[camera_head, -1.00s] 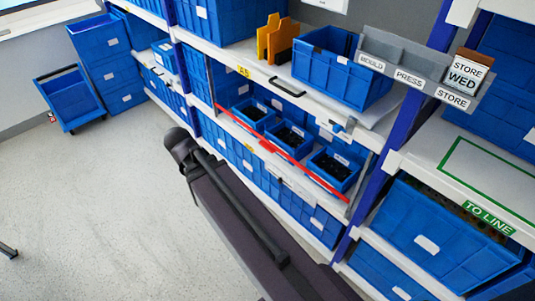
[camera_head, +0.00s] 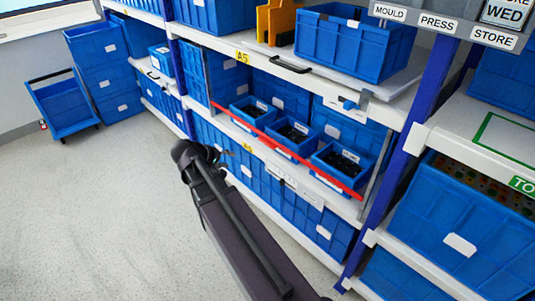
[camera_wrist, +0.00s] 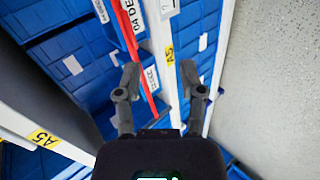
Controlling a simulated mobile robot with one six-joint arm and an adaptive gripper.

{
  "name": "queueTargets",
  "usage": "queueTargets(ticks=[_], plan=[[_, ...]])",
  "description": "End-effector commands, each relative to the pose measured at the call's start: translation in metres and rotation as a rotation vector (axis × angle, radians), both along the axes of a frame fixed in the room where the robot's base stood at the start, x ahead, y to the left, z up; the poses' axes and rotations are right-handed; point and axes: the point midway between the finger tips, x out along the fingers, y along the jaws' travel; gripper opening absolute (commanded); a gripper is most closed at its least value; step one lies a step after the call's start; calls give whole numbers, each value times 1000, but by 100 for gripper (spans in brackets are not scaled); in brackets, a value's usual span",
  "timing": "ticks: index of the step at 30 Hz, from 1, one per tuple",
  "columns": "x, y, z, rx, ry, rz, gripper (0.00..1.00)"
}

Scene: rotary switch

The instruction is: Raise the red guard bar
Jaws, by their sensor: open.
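The red guard bar (camera_head: 287,149) is a thin bar running aslant across the front of a shelf bay, low in front of three small blue bins (camera_head: 291,133). A grey upright stands at each end of it. In the wrist view the bar (camera_wrist: 144,76) runs steeply, between my two fingers in the picture and nearer the left one. My gripper (camera_wrist: 159,72) is open and empty. In the head view my gripper (camera_head: 214,153) is small and dark, below and left of the bar's left part. I see no contact; the depth gap is unclear.
Large blue bins (camera_head: 355,45) stand on the shelf above, beside an orange holder (camera_head: 277,22). A black handle (camera_head: 281,64) is on that shelf's front edge. More blue bins fill the lower shelf. The grey floor (camera_head: 90,210) at left is clear.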

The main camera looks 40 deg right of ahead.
Motion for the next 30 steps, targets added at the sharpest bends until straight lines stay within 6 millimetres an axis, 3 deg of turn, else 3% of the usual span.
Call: queueTargets(ticks=[1, 6, 18, 30], plan=[[5, -7, -16, -32, 0, -1, 51], [15, -27, -33, -142, 1, 1, 51], [38, -67, -67, -400, 15, 11, 51], [59, -94, -92, -632, 43, 26, 51]])
